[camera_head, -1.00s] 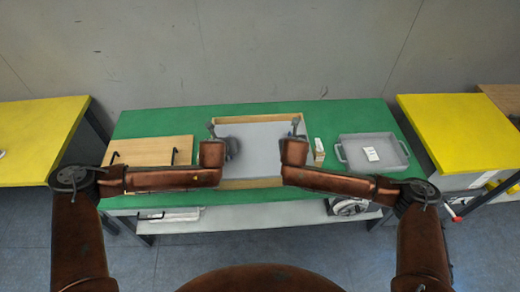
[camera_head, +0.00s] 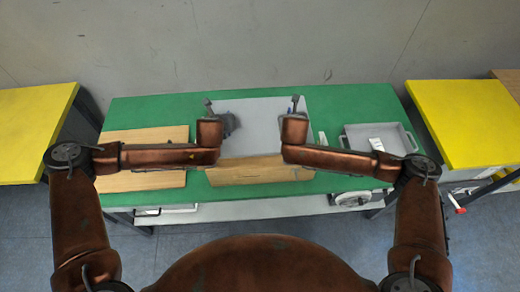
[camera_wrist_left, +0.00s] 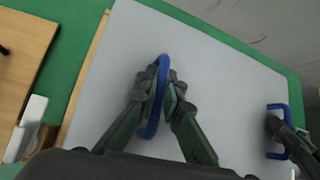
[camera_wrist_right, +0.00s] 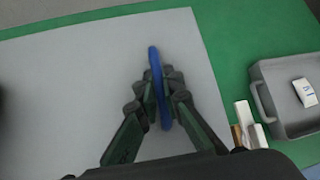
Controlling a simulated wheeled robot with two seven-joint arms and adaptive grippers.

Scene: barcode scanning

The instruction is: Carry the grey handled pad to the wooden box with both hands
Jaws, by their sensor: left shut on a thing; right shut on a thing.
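The grey pad (camera_head: 262,125) is a flat light-grey sheet with two blue handles. My left gripper (camera_wrist_left: 165,85) is shut on one blue handle (camera_wrist_left: 153,120). My right gripper (camera_wrist_right: 160,85) is shut on the other blue handle (camera_wrist_right: 154,60). In the head view my left gripper (camera_head: 210,103) and right gripper (camera_head: 294,100) are over the pad's left and right parts. The wooden box (camera_head: 258,172) shows below the pad's near edge, in the middle of the green table. The pad hides the far part of the box. The gap between pad and box cannot be told.
A brown wooden board (camera_head: 140,180) lies on the green table (camera_head: 360,100) at left. A grey tray (camera_head: 410,150) holding a small white item (camera_head: 376,143) is at right. A small upright white item (camera_head: 323,140) stands between pad and tray. Yellow tables flank both sides.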

